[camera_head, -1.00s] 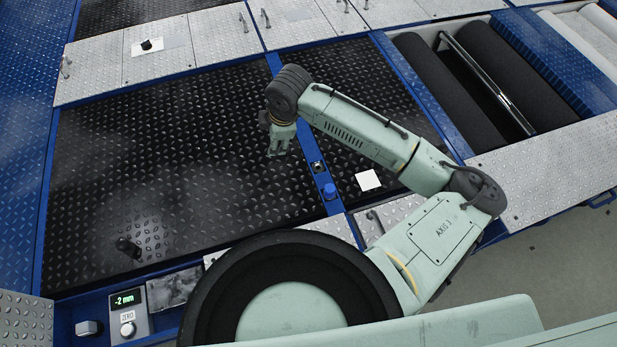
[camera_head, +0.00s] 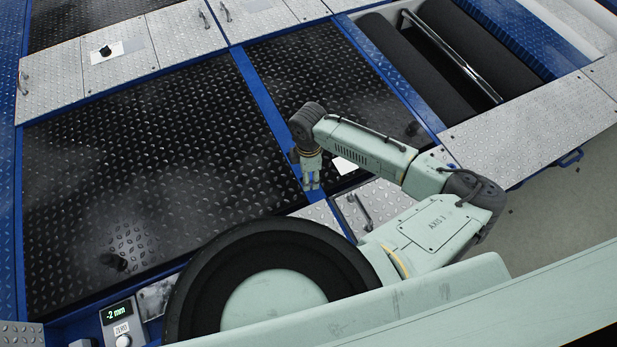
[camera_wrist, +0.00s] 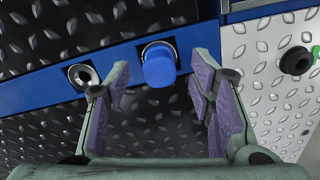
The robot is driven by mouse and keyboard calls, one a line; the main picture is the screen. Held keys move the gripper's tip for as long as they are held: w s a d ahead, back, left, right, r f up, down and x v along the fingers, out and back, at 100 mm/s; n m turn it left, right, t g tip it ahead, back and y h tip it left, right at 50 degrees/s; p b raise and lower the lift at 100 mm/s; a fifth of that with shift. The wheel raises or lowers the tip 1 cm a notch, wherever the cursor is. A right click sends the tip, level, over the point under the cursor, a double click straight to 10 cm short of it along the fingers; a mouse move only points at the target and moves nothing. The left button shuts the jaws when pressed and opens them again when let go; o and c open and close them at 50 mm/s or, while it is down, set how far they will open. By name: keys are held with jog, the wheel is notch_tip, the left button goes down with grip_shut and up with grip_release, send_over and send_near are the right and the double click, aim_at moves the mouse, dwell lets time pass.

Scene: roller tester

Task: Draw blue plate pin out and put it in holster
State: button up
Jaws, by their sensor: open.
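The blue plate pin (camera_wrist: 158,66) shows its round blue head in the wrist view, standing in a collar on the blue strip between the dark plates. A metal-ringed round socket (camera_wrist: 83,76) lies to its left on the same strip; I cannot tell whether this is the holster. My gripper (camera_wrist: 160,86) is open and empty, with its purple-padded fingers on either side below the pin's head, apart from it in the picture. In the head view, my gripper (camera_head: 311,184) hangs low over the strip and hides the pin.
A large dark diamond-tread plate (camera_head: 150,170) lies to the left. A white square (camera_head: 344,166) lies just right of my gripper. Dark rollers (camera_head: 440,60) sit in an open bay at the upper right. A black knob with a green edge (camera_wrist: 297,61) stands on light tread plate.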

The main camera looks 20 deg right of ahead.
notch_tip(320, 180, down, 2)
jog(key=shift+f, duration=0.1)
grip_shut()
dwell(0.7)
